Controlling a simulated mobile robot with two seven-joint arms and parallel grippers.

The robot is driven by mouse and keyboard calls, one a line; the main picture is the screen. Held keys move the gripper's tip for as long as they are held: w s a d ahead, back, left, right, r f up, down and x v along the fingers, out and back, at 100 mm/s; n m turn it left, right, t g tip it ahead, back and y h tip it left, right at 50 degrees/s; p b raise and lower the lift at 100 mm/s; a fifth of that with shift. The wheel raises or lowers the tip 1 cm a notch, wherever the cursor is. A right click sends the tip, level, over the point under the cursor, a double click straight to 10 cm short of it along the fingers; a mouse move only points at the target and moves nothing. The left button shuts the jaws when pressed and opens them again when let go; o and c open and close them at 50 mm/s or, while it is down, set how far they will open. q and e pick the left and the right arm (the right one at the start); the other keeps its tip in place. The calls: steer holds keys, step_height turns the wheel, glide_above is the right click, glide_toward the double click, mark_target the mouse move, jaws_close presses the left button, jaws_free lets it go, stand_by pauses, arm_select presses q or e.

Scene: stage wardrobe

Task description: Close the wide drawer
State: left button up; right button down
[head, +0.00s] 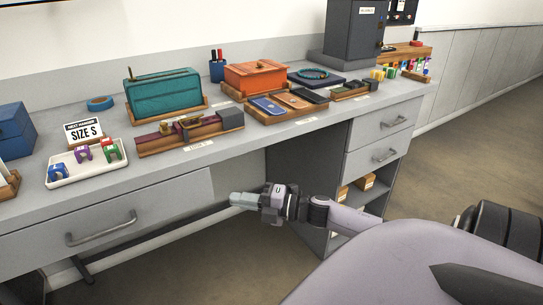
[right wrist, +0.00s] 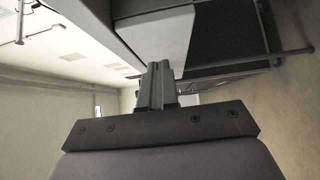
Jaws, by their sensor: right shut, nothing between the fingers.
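The wide drawer (head: 60,225) is at the left of the head view, under the grey worktop. It has a pale grey front and a bar handle (head: 102,229). I cannot tell how far its front stands out from the worktop edge. My right gripper (head: 236,200) is shut and empty, just right of the drawer front's right end, below the worktop edge. Its fingers point left. I cannot tell whether they touch anything. In the right wrist view the closed fingers (right wrist: 160,82) are at the centre, with pale grey panels beyond. My left gripper is out of view.
On the worktop (head: 225,145) are a white tray (head: 62,180), a teal box (head: 163,92), an orange box (head: 254,77) and wooden trays. A cabinet with two narrow drawers (head: 384,120) and open shelves stands at the right. Open floor lies right of it.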

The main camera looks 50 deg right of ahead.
steer(key=v, duration=0.6)
steer(key=shift+s, duration=0.35)
steer(key=s+a+f+m+g+h+p, duration=0.2)
steer(key=s+a+m, duration=0.4)
steer(key=a+m, duration=0.4)
steer(key=s+a+f+m+g+h+p, duration=0.3)
steer(key=s+a+f+m+p, duration=0.3)
steer(key=a+m, duration=0.4)
steer(key=shift+s+a+f+m+h+p, duration=0.4)
steer(key=shift+s+m+h+p, duration=0.1)
steer(key=shift+m+h, duration=0.35)
